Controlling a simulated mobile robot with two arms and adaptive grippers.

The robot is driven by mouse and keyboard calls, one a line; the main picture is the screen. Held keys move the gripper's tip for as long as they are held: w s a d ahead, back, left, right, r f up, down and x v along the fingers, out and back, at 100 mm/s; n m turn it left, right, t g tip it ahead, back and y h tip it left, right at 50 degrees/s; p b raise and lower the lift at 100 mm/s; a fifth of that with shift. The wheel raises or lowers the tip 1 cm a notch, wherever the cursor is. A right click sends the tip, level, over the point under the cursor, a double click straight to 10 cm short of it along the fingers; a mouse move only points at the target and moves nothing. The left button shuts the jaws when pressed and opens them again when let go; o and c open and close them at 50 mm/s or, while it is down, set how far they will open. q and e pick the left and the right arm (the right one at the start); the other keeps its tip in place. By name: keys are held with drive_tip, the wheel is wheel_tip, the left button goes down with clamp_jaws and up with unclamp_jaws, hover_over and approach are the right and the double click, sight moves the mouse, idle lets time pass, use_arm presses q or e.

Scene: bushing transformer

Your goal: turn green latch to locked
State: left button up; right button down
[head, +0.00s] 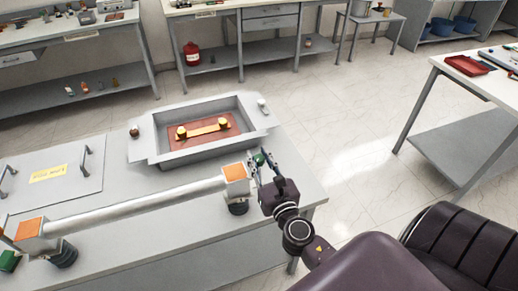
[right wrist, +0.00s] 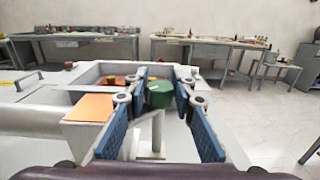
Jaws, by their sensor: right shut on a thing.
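A green latch (head: 259,160) sits beside the orange-capped right end block (head: 236,172) of a long pale cylinder on the bench. My right gripper (head: 259,176) reaches in from the lower right and is shut on this latch. In the right wrist view the green latch (right wrist: 159,94) lies between the blue-padded fingertips of my right gripper (right wrist: 160,92). A white post shows below the latch. Another green piece (head: 10,261) lies beside the cylinder's left end block (head: 32,228). My left gripper is not in view.
A grey open box (head: 170,151) with a brass bar on a red-brown plate stands behind the cylinder. A grey lid with two handles and a yellow label (head: 48,173) is at left. A table with a red tray (head: 467,66) stands right, across clear floor.

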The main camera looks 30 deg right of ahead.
drive_tip(key=m+h, duration=0.1)
drive_tip(key=h, duration=0.1)
drive_tip(key=m+g+h, duration=0.1)
drive_tip(key=h, duration=0.1)
drive_tip(key=shift+a+m+g, duration=0.1)
drive_tip(key=shift+m+g, duration=0.2)
drive_tip(key=shift+m, duration=0.1)
drive_tip(key=shift+m+g+h+b, duration=0.45)
drive_tip(key=shift+m+g+h, duration=0.85)
drive_tip(key=shift+h, duration=0.5)
drive_tip(key=shift+m+h, duration=0.3)
drive_tip(key=c, duration=1.6)
unclamp_jaws()
drive_tip(key=shift+y, duration=0.4)
